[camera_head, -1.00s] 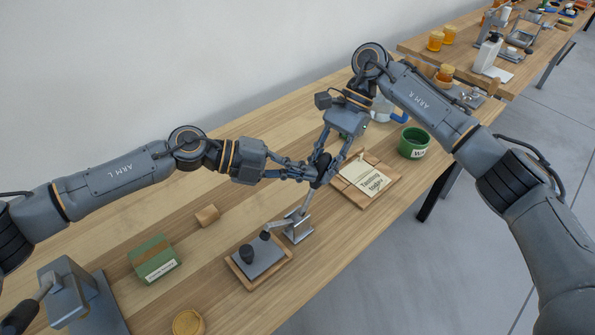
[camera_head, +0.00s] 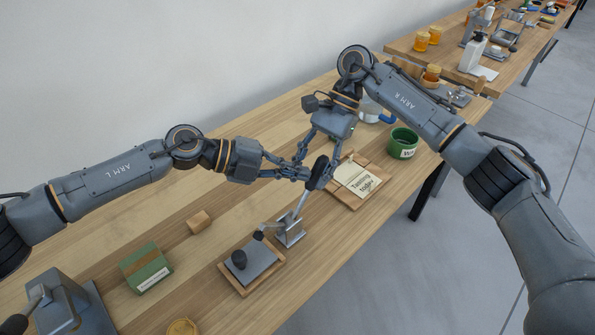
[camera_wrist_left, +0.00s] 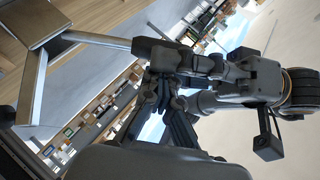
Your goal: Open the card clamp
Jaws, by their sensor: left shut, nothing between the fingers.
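The card clamp (camera_head: 290,232) is a grey metal lever clamp on the bench. Its bright lever slants up to a thick black handle (camera_head: 319,172). Its black presser tip (camera_head: 258,235) is at the edge of a small wooden board with a grey plate (camera_head: 253,264); whether it touches the plate is unclear. My left gripper (camera_head: 308,173) is shut and empty, with its fingertips beside the handle. The handle (camera_wrist_left: 185,57) lies just past the fingers in the left wrist view. My right gripper (camera_head: 318,167) reaches down at the handle; overlapping fingers hide whether it grips it.
A green box (camera_head: 146,267) and a small wooden block (camera_head: 199,221) lie left of the clamp. A "Tasting today" card (camera_head: 357,180) on a wooden board and a green pot (camera_head: 403,143) stand to the right. Bare bench (camera_head: 210,255) lies between the green box and plate board.

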